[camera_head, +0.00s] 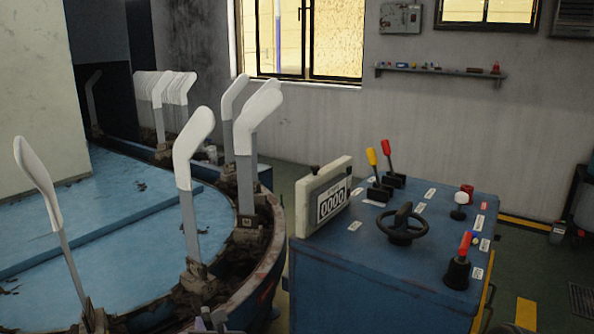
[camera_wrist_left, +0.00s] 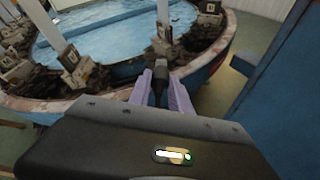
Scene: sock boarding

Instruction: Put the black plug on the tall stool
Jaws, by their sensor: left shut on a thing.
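My left gripper (camera_wrist_left: 161,88) shows in the left wrist view with its two pale purple fingers shut on a small dark piece, which looks like the black plug (camera_wrist_left: 160,75). The fingers hide part of it. In the head view only the tip of the left gripper (camera_head: 212,320) shows at the bottom edge, by the rim of the round blue machine. What it holds is hard to make out there. The tall stool is in neither view. My right gripper is not in view.
The round blue machine (camera_head: 110,228) carries upright grey posts with white sock forms (camera_head: 193,140) along its dirty rim. A blue control console (camera_head: 385,285) with a counter display (camera_head: 332,198), levers and a black handwheel (camera_head: 402,224) stands to the right. Floor shows behind the console.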

